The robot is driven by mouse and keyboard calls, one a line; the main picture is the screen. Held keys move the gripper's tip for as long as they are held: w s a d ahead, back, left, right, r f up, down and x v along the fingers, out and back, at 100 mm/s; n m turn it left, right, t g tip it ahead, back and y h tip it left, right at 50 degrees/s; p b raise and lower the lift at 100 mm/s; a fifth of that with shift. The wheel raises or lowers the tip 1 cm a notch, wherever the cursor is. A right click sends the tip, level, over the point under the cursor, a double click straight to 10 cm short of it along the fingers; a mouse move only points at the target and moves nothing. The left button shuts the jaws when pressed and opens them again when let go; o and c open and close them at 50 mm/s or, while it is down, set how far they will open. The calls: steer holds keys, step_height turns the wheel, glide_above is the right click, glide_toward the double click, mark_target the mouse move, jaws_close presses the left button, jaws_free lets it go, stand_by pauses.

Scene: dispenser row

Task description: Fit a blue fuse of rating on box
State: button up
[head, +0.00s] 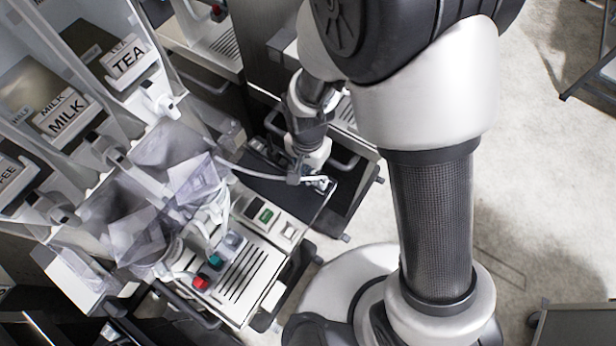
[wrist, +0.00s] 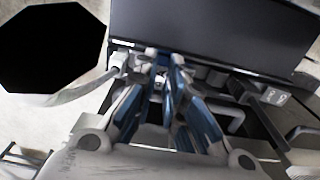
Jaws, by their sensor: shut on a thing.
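My gripper (head: 312,180) is low over a dark-topped unit (head: 268,188) in the middle of the head view. In the wrist view the fingers of my gripper (wrist: 165,58), with blue inner faces, close together at the tips on a small thing. Its colour and shape are too small to tell, so I cannot say whether it is a blue fuse. The tips are at the near edge of a dark flat panel (wrist: 215,32). No fuse or rating label can be read in either view.
A white cable end (wrist: 118,62) is left of the fingertips. A dispenser machine (head: 245,283) with red and teal knobs stands at lower centre. Bins labelled TEA (head: 128,62) and MILK (head: 66,118) are at left. Open floor (head: 540,190) is at right.

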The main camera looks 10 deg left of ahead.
stand_by(0.3)
steer(key=o, duration=0.8)
steer(key=shift+o, duration=0.3)
steer(key=shift+o, duration=0.8)
step_height(320, 180, up, 7)
steer(key=p, duration=0.5)
step_height(320, 180, up, 12)
